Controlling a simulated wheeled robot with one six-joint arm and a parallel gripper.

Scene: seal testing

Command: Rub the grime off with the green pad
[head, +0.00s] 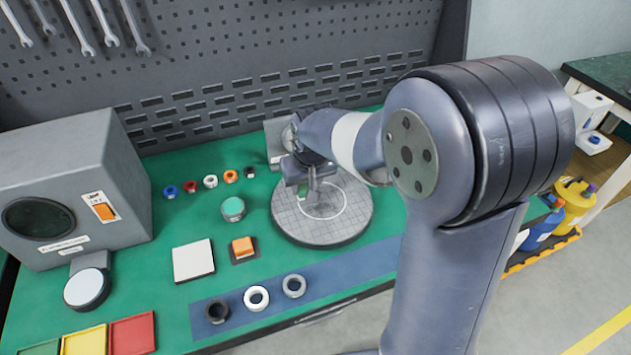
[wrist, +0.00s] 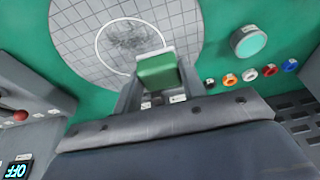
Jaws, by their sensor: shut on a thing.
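My gripper (wrist: 155,92) is shut on the green pad (wrist: 157,70), which sticks out beyond the fingertips in the wrist view. In the head view my gripper (head: 312,190) is over the round grey gridded plate (head: 290,222), and the arm partly covers it. The plate (wrist: 75,30) carries a white circle with a dark smudge of grime (wrist: 130,38) inside it. The pad is at the circle's near edge in the wrist view. I cannot tell whether it touches the plate. In the head view the grime (head: 322,209) shows only faintly.
A teal-topped round pot (head: 233,208), an orange button (head: 243,246) and a white square tile (head: 193,260) stand left of the plate. A blue strip with three rings (head: 256,298) lies in front. A grey machine (head: 75,180) stands at the left; a pegboard is behind.

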